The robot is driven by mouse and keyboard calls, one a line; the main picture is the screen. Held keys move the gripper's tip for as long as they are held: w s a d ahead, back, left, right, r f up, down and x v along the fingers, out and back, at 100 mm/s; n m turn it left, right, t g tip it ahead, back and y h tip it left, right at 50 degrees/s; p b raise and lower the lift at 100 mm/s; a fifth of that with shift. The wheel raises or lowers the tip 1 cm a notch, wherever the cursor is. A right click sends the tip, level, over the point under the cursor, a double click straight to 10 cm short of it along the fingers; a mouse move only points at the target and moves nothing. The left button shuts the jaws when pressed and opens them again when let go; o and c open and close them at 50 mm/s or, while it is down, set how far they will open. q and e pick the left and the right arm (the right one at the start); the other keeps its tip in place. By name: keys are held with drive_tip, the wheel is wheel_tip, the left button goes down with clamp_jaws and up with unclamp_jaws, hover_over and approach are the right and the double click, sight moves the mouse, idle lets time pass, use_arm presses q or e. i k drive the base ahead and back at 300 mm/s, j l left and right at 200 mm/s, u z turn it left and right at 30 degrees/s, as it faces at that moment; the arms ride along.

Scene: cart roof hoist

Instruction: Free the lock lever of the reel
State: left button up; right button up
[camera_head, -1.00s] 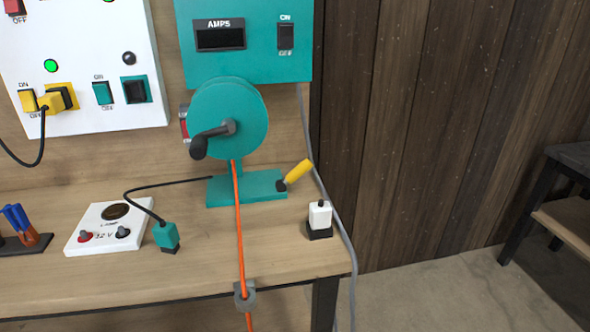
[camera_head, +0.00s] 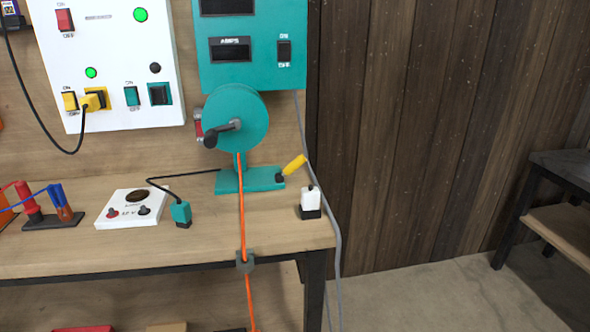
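The teal reel (camera_head: 250,113) stands on a teal base (camera_head: 236,182) near the right end of the wooden bench. A dark crank handle (camera_head: 219,132) is on its front face. The lock lever (camera_head: 293,166) has a yellow grip and a dark pivot at the right end of the base; it tilts up to the right. An orange cord (camera_head: 241,215) runs from the reel down over the bench edge through a grey guide (camera_head: 245,261). Neither of my grippers is in view.
A white block with a dark base (camera_head: 310,203) stands right of the lever. A white 12 V box (camera_head: 133,208) and a teal plug (camera_head: 181,214) lie to the left. A white switch panel (camera_head: 110,60) and teal meter box (camera_head: 250,45) are behind. Open floor (camera_head: 415,297) lies right of the bench.

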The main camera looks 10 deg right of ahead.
sight(299, 161)
drive_tip(key=k+u, duration=0.2)
drive_tip(key=u, duration=0.75)
drive_tip(key=l+u, duration=0.2)
drive_tip(key=u, duration=0.2)
drive_tip(key=l+u, duration=0.15)
drive_tip(key=u, duration=0.2)
drive_tip(key=k+l, duration=0.1)
drive_tip(key=l, duration=0.45)
drive_tip(key=k+l, duration=0.1)
drive_tip(key=l, duration=0.45)
drive_tip(key=k+l, duration=0.1)
drive_tip(key=l, duration=0.45)
drive_tip(key=k+l, duration=0.1)
drive_tip(key=l, duration=0.4)
drive_tip(key=k+l, duration=0.1)
drive_tip(key=l, duration=0.45)
drive_tip(key=k+l, duration=0.1)
drive_tip(key=l, duration=0.45)
drive_tip(key=k+l, duration=0.15)
drive_tip(key=l, duration=0.4)
drive_tip(key=i+l, duration=0.15)
drive_tip(key=i, duration=0.05)
